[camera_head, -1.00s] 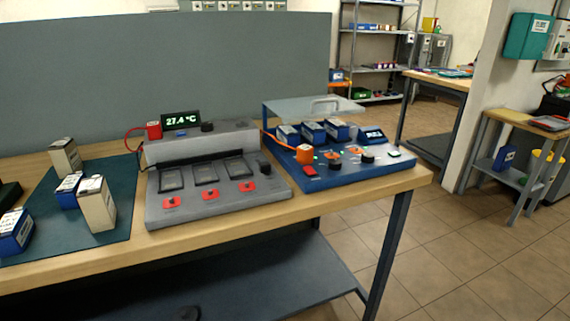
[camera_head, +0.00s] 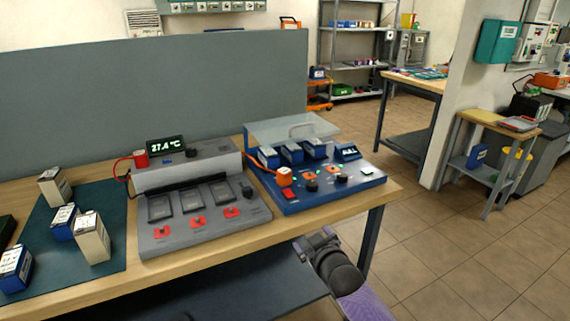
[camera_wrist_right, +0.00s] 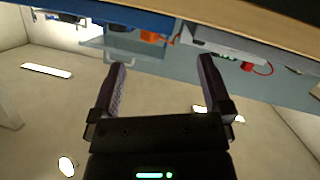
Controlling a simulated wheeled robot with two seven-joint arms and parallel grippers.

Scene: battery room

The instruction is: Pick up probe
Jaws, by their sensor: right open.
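Two cabled blocks could be the probe. An orange one (camera_head: 284,176) sits on the front left of the blue device (camera_head: 372,180), its orange cable running back left. A red one (camera_head: 141,159) stands at the back left of the grey device (camera_head: 150,240), beside the display, with a red cable. My right gripper (camera_head: 316,242) is low, in front of the table edge, below the blue device and apart from both blocks. In the right wrist view the gripper (camera_wrist_right: 162,64) is open and empty; the orange block (camera_wrist_right: 154,37) and red block (camera_wrist_right: 247,67) show beyond it. My left gripper is out of view.
A clear lid (camera_head: 292,128) stands raised over blue batteries on the blue device. Several batteries stand on a green mat (camera_head: 110,262) at left. A grey panel (camera_head: 150,85) backs the table. The table's front edge (camera_head: 330,206) lies between my right gripper and the devices.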

